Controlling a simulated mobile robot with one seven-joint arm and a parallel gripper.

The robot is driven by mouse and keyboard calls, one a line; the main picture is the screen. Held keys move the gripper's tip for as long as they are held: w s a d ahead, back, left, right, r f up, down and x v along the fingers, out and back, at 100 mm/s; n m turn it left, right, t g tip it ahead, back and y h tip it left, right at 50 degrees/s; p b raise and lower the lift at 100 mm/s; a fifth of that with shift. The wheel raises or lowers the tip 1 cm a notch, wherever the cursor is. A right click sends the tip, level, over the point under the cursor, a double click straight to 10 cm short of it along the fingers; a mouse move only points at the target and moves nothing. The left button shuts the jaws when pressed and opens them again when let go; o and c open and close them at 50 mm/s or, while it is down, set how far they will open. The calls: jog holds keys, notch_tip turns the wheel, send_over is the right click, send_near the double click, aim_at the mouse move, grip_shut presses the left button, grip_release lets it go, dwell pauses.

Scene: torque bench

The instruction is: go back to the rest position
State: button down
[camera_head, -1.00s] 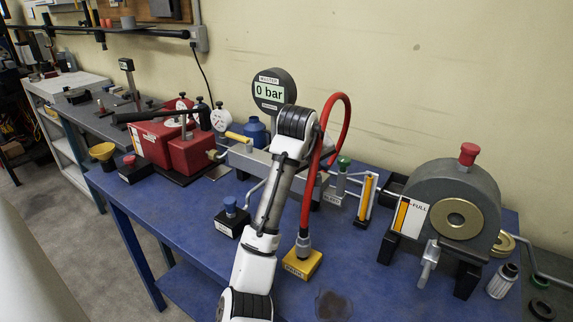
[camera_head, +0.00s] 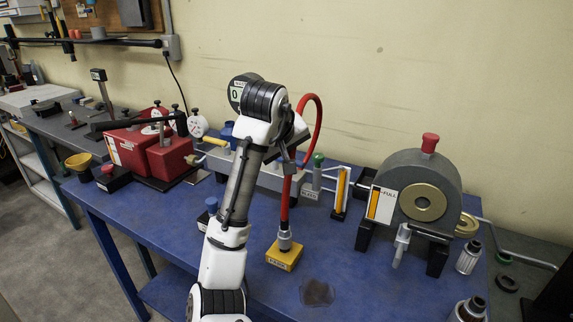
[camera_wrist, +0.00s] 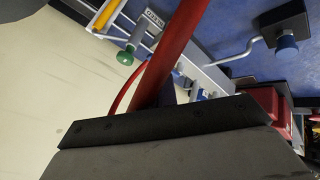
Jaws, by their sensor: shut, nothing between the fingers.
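My gripper shows in the wrist view as a dark bar and grey body (camera_wrist: 165,125) across the bottom. It is shut and empty; its fingertips are not clearly seen. In the head view my gripper is mostly hidden behind my arm, near the red hose (camera_head: 318,115). The hose also passes close in front of the wrist camera (camera_wrist: 175,55). Whether it touches my gripper I cannot tell.
The blue bench (camera_head: 350,265) carries a yellow block (camera_head: 284,256) at the hose's lower end, a grey round housing (camera_head: 440,180) at right, and a red unit (camera_head: 170,158) at left. A small bottle (camera_head: 468,257) stands at the right edge. A dark patch (camera_head: 317,292) marks the bench front.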

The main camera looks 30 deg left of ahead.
jog(key=shift+s+d+r, duration=0.1)
jog(key=shift+d+r, duration=0.15)
